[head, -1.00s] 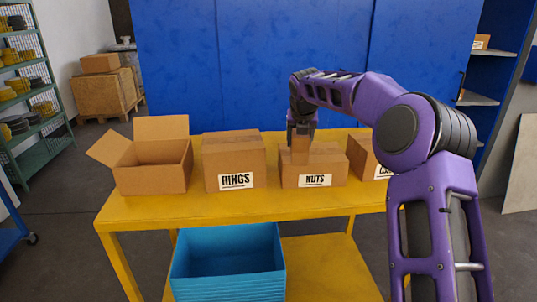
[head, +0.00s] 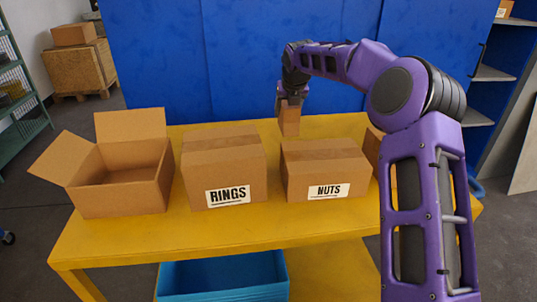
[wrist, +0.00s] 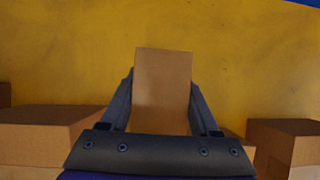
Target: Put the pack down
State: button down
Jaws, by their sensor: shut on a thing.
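The pack (head: 289,119) is a small plain brown block. My gripper (head: 290,98) is shut on it and holds it upright behind the boxes, over the back part of the yellow table (head: 200,240). In the wrist view the pack (wrist: 163,90) sits between the two fingers of my gripper (wrist: 163,105), with yellow tabletop beyond it. I cannot tell whether the pack's lower end touches the table; the NUTS box (head: 325,172) stands just in front of it.
The closed RINGS box (head: 223,170) stands left of the NUTS box. An open empty carton (head: 120,180) is at the table's left. Another box (head: 372,146) is partly hidden by my arm. A blue bin (head: 225,278) is below. A blue wall (head: 230,60) is behind the table.

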aim_at(292, 115)
notch_tip(292, 115, down, 10)
jog(key=shift+f+b, duration=0.1)
jog(key=shift+b, duration=0.55)
jog(key=shift+c, duration=0.6)
grip_release()
jog(key=v, duration=1.2)
jog(key=shift+p, duration=0.35)
